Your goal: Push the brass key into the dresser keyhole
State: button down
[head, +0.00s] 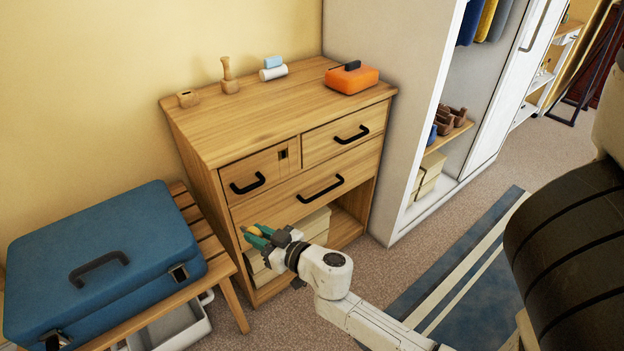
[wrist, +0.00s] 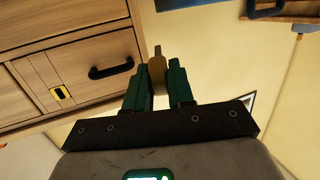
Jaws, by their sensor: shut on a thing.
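The wooden dresser (head: 220,128) has a small dark keyhole (head: 283,154) at the right end of its upper left drawer. The key is well apart from the keyhole.
A blue suitcase (head: 105,262) lies on a slatted bench (head: 222,268) to the left. An orange box (head: 352,79) and small wooden items stand on the dresser top. Black handles (head: 320,188) stick out from the drawers. An open wardrobe (head: 398,110) stands to the right.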

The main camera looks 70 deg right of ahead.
jog(key=s+d+r+m+h, duration=0.1)
jog(key=s+d+r+h, duration=0.1)
jog(key=d, duration=0.7)
jog(key=s+d+r+m+h, duration=0.2)
jog(key=s+d+h, duration=0.2)
jog(key=d, duration=0.5)
jog(key=shift+s+d+r+t, duration=0.25)
jog(key=shift+s+r+t, duration=0.05)
jog(key=shift+r+t, duration=0.1)
jog(key=shift+w+m+p, duration=0.1)
jog(key=shift+m+p, duration=0.2)
jog(key=shift+p, duration=0.05)
jog(key=shift+f+p+x, duration=0.2)
jog(key=shift+p+x, duration=0.05)
jog(key=shift+x, duration=0.7)
jog(key=shift+f+p+x, duration=0.15)
jog(key=shift+p+x, duration=0.05)
jog(key=shift+x, duration=0.8)
jog(key=shift+f+p+x, duration=0.2)
jog(key=shift+p+x, duration=0.05)
jog(key=shift+x, duration=0.7)
jog(key=shift+f+x, duration=0.1)
jog(key=shift+x, duration=0.8)
jog(key=shift+f+x, duration=0.15)
jog(key=shift+x, duration=0.8)
dwell(0.7)
